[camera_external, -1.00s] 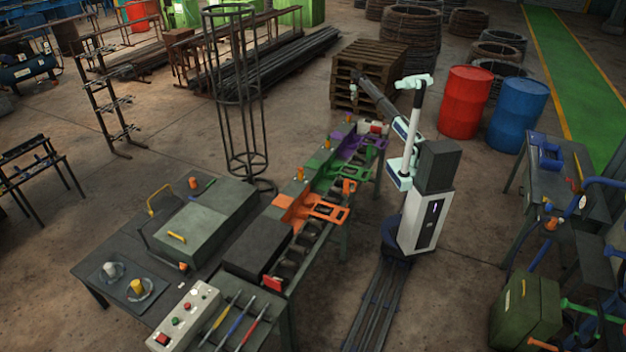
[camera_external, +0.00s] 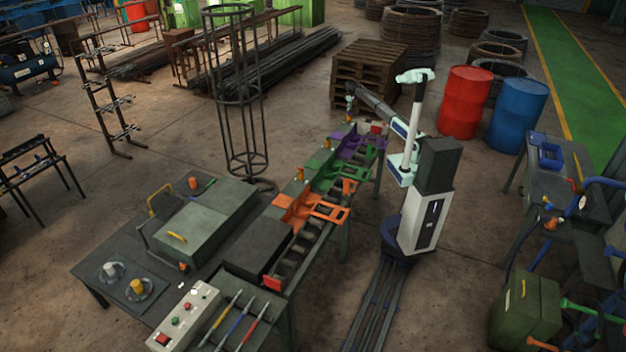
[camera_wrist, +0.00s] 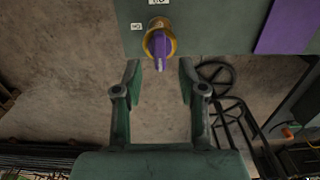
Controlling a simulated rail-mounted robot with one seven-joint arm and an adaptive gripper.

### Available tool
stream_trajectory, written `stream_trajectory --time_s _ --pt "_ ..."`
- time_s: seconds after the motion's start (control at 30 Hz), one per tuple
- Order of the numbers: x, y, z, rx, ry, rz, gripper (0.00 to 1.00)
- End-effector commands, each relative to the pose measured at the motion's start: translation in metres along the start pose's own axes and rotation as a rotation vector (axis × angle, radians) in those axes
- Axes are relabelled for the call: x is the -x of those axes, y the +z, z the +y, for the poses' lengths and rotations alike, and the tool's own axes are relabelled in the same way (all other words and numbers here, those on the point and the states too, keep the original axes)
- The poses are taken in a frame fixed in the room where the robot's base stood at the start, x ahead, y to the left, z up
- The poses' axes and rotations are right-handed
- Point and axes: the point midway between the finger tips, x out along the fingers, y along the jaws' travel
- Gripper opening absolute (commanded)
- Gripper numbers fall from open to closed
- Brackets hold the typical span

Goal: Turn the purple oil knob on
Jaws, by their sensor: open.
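The purple oil knob (camera_wrist: 158,45) sits on a round yellow-orange base on a grey-green panel (camera_wrist: 200,30), at the top of the wrist view. Its purple grip points toward the space between my fingertips. Small white labels are beside and above it; their text is hard to read. My gripper (camera_wrist: 160,68) is open and empty, one finger on each side of the knob's line, with the fingertips just short of it. In the external view my gripper (camera_external: 350,103) hangs at the far end of the bench, by the purple section (camera_external: 346,146); the knob is too small to tell there.
A purple strip (camera_wrist: 285,25) lies right of the knob on the panel. Green (camera_external: 322,172) and orange (camera_external: 298,208) sections continue along the bench toward the camera. A wooden pallet stack (camera_external: 368,75) stands behind my gripper. A wire frame stand (camera_external: 243,130) rises left of the bench.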

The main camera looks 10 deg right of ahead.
Motion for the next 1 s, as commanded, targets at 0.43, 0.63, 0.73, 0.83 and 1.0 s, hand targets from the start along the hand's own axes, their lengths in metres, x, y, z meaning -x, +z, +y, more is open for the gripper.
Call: stream_trajectory --time_s 0.43,0.63,0.73,0.83,1.0 --pt "-0.041 0.000 0.000 0.000 0.000 0.000 0.41" --pt "-0.042 0.000 0.000 0.000 0.000 0.000 0.41" --pt "-0.042 0.000 0.000 0.000 0.000 0.000 0.23" --pt "-0.042 0.000 0.000 0.000 0.000 0.000 0.00" --pt "-0.042 0.000 0.000 -0.001 0.000 0.000 0.00"
